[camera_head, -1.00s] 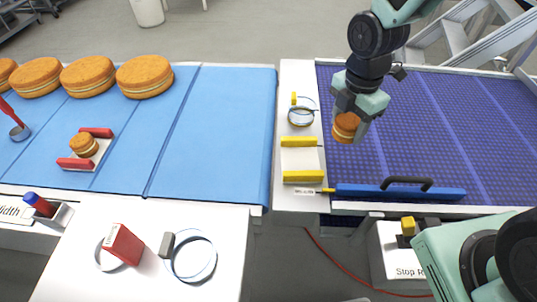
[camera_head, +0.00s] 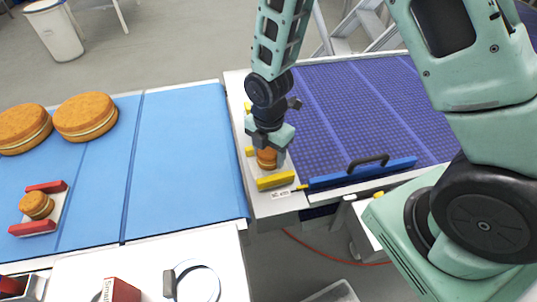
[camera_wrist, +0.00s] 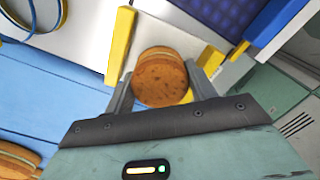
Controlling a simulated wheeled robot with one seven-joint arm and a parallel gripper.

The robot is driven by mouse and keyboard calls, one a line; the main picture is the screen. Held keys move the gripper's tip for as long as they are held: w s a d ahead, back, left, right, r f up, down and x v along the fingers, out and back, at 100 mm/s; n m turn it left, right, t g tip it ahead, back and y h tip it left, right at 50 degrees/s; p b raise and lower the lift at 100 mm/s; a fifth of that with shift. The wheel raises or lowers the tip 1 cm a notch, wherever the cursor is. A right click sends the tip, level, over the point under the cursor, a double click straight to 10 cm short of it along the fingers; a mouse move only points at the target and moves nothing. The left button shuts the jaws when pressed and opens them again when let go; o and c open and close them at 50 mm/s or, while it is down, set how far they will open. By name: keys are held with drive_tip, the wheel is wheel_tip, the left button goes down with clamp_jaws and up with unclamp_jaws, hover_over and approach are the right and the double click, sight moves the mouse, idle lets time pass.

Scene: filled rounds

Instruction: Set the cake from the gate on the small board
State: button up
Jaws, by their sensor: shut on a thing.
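My gripper (camera_head: 268,160) points down and is shut on a small round orange-brown cake (camera_head: 266,155) with a pale filling line. In the wrist view the cake (camera_wrist: 160,76) sits between the two grey fingers. It is over or at the small white board (camera_wrist: 172,36), between its yellow rails (camera_head: 276,181). I cannot tell whether the cake touches the board, as my gripper hides most of it. The blue gate bar (camera_head: 362,172) with a black handle crosses the near end of the purple belt (camera_head: 350,110), to the right.
On the blue belt (camera_head: 185,150), a similar cake (camera_head: 36,205) sits between red rails, with larger cakes (camera_head: 85,117) behind. A red block (camera_head: 119,291) and a ring (camera_head: 197,283) are on the near white table. My arm fills the right side.

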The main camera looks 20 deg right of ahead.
drive_tip(key=shift+f, duration=0.8)
drive_tip(key=shift+f, duration=0.1)
drive_tip(key=o, duration=0.4)
